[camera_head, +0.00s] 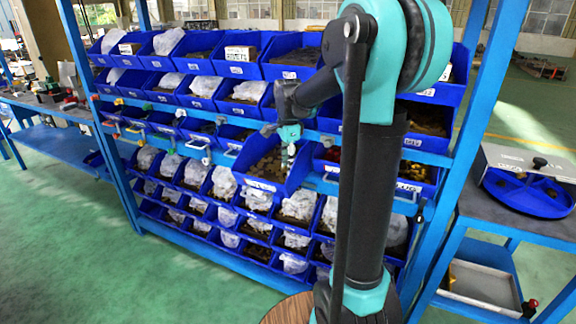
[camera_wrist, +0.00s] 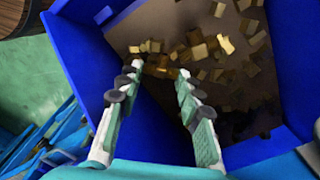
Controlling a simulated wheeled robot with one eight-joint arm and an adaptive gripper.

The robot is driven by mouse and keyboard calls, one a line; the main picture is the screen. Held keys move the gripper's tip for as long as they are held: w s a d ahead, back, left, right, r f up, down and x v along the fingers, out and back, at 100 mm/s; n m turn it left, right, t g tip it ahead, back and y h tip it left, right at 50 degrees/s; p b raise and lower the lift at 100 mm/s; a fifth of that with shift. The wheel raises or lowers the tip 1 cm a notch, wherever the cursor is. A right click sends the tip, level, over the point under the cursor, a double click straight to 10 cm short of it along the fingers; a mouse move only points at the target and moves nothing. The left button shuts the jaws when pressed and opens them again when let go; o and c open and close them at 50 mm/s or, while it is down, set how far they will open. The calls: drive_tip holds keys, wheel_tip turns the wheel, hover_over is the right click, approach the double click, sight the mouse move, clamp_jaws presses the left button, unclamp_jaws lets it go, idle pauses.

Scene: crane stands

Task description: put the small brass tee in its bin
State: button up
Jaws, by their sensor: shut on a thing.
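My gripper (camera_wrist: 159,71) reaches over a blue bin in the wrist view and is shut on a small brass piece, the brass tee (camera_wrist: 160,70), held between the fingertips. Its exact shape is too small and blurred to tell. The blue bin (camera_wrist: 82,50) below holds many loose brass pieces, scattered on its floor. I cannot tell how far the held piece is above them. In the head view my gripper (camera_head: 288,158) points down over the larger blue bin (camera_head: 262,186) at the middle of the rack. The held piece cannot be made out there.
A blue rack (camera_head: 90,95) carries several rows of blue bins, many with plastic bags. Bins stand close around the one under my gripper. A grey table (camera_head: 520,215) with a round blue tray (camera_head: 527,195) is at right. Green floor (camera_head: 60,240) is free at left.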

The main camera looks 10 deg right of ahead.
drive_tip(key=shift+f, duration=0.15)
drive_tip(key=o, duration=1.1)
drive_tip(key=shift+o, duration=0.2)
wheel_tip(320, 180, up, 12)
